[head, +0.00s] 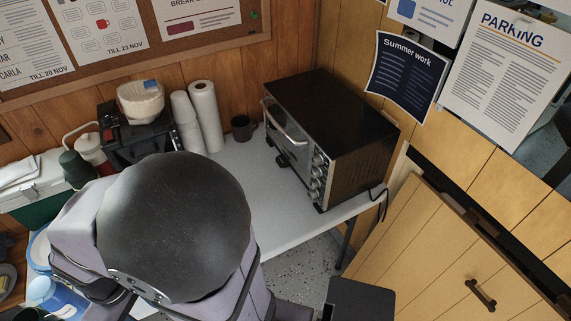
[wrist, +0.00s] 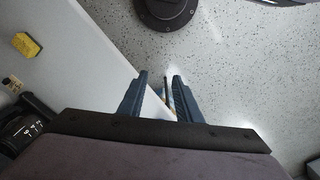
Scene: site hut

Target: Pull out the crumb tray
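The black toaster oven (head: 345,115) stands on the white table in the head view, its glass door, pale handle and column of knobs facing left and toward me. A small dark piece (head: 283,160) juts out low on its front, below the door; I cannot tell surely whether it is the crumb tray's grip. The rest of the tray is not visible. My gripper (wrist: 160,80) shows in the wrist view, its two blue-grey fingers apart with nothing held between them. It points toward the floor past a white table edge, away from the oven. My arm hides it in the head view.
The white table (head: 262,190) is bare before the oven. A wooden cupboard (head: 440,250) is at right. A yellow sponge (wrist: 27,45) shows in the wrist view.

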